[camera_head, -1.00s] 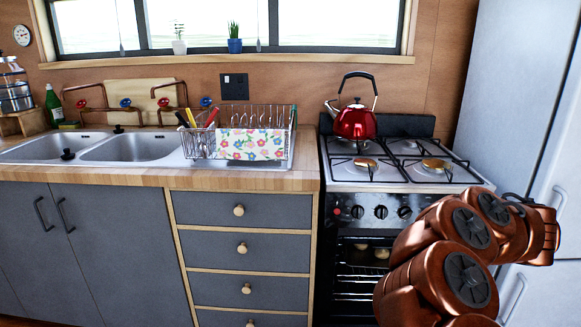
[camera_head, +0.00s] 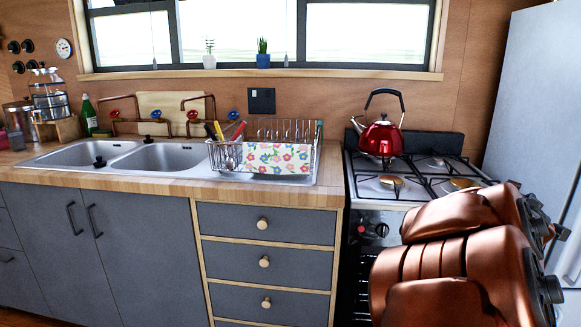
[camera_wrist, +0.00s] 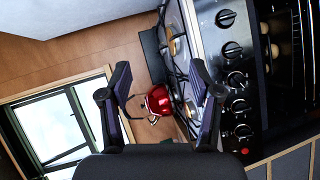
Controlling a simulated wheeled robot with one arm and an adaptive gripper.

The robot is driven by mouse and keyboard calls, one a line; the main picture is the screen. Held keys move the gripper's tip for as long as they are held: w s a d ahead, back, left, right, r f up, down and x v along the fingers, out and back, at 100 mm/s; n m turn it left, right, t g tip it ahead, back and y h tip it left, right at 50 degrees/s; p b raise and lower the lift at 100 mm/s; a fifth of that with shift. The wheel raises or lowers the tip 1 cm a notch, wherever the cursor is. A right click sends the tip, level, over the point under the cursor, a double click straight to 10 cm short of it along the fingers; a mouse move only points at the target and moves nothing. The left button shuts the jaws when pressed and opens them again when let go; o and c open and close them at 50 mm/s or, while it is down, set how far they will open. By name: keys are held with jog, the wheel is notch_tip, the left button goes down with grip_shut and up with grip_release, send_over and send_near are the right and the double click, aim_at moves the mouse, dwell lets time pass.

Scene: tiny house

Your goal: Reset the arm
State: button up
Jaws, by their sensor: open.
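My arm (camera_head: 455,265) shows copper-coloured at the lower right of the head view, folded in front of the stove and fridge. My gripper (camera_wrist: 165,85) shows in the wrist view with its two dark fingers apart and nothing between them within grasp. The red kettle (camera_wrist: 160,100) appears beyond the fingers, well apart from them. In the head view the gripper's fingers cannot be made out behind the arm links.
The stove (camera_head: 400,195) carries the red kettle (camera_head: 381,138) on a back burner. A dish rack (camera_head: 265,150) with a flowered cloth stands beside the double sink (camera_head: 160,155). The fridge (camera_head: 530,100) is close on the right. Grey drawers (camera_head: 264,262) line the front.

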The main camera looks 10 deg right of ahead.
jog(key=s+a+f+m+g+y, duration=0.5)
jog(key=s+a+f+m+g, duration=0.25)
jog(key=s+a+f, duration=0.75)
jog(key=s+a+f+g+y, duration=0.35)
jog(key=s+a, duration=0.35)
jog(key=a, duration=0.3)
jog(key=s+a+f+g+y, duration=0.2)
jog(key=s+a+f, duration=0.4)
jog(key=a, duration=0.4)
jog(key=s+r+p, duration=0.1)
jog(key=r+p, duration=1)
jog(key=r, duration=0.2)
jog(key=s+a+r+p, duration=0.1)
jog(key=s+r+p, duration=0.1)
jog(key=r+p, duration=1)
jog(key=shift+s+r, duration=0.3)
jog(key=shift+r, duration=0.2)
